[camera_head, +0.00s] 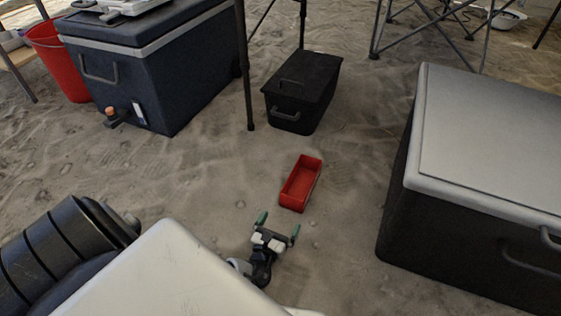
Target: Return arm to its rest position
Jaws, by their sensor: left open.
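My left gripper (277,230) is low in the middle of the head view. Its two green-tipped fingers are spread apart, with nothing between them. Part of my left arm is hidden behind a pale, rounded body in the foreground. A red open tray (301,184) lies on the sand just beyond the fingers, apart from them, and looks empty. My right gripper does not show.
A dark cooler (155,75) with a tap stands at the upper left beside a red bucket (62,58). A black lidded box (302,90) sits behind the tray. A large grey-lidded case (490,150) fills the right. Sand is clear around the tray.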

